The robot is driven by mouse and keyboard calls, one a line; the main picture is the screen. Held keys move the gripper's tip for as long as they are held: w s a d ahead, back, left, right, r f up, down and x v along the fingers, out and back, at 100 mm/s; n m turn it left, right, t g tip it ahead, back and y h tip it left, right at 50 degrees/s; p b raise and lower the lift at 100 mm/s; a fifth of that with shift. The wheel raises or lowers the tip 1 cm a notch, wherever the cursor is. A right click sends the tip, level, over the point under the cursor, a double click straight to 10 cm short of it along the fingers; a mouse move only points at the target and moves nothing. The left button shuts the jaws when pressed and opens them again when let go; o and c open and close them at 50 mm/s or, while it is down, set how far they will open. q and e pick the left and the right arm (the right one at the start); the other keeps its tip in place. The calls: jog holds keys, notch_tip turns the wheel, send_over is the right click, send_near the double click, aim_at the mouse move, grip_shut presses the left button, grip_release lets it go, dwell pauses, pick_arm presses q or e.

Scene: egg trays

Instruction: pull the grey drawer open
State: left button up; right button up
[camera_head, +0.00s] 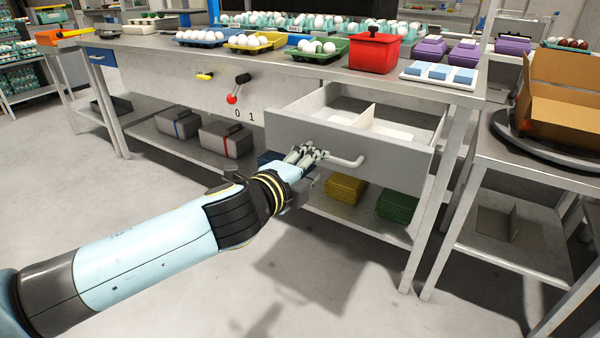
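The grey drawer (405,164) stands pulled out from the front of the metal workbench. Its inside shows, with a white divider and an empty-looking white floor. A pale bar handle (345,162) sits on its front face. My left gripper (316,152) is at the left part of this handle, with its fingers against or around it. The hand hides that end of the handle, so I cannot tell how far the fingers close. My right gripper is not in view.
A red lidded box (375,52), egg trays (318,57) and a white tray with blue blocks (410,72) stand on the workbench. Yellow (345,188) and green (396,205) boxes lie on the shelf below. A red-knobbed lever (232,98) is left of the drawer. The floor in front is clear.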

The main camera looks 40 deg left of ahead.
pick_arm(q)
jog(key=v, duration=0.5)
dwell(0.4)
jog(key=s+f+n+g, duration=0.2)
jog(key=s+f+g, duration=0.15)
jog(key=f, duration=0.75)
jog(key=s+f+n+g, duration=0.2)
jog(key=s+f, duration=0.3)
jog(key=f, duration=0.5)
jog(key=s+f+n+g, duration=0.2)
jog(key=s+f+g, duration=0.15)
jog(key=f, duration=0.75)
jog(key=s+d+f+n+g+h, duration=0.1)
jog(key=s+f+n+g, duration=0.1)
jog(key=s+f, duration=0.3)
jog(key=s+d+f+n+g+h, duration=0.1)
jog(key=s+f+n, duration=0.3)
jog(key=s, duration=1)
jog(key=s+d+f+n+g, duration=0.2)
jog(key=s+f, duration=0.3)
jog(key=s, duration=0.5)
jog(key=shift+s+d+f+n+g+h, duration=0.25)
jog(key=shift+f+n+g+h, duration=0.15)
jog(key=shift+n+g, duration=0.1)
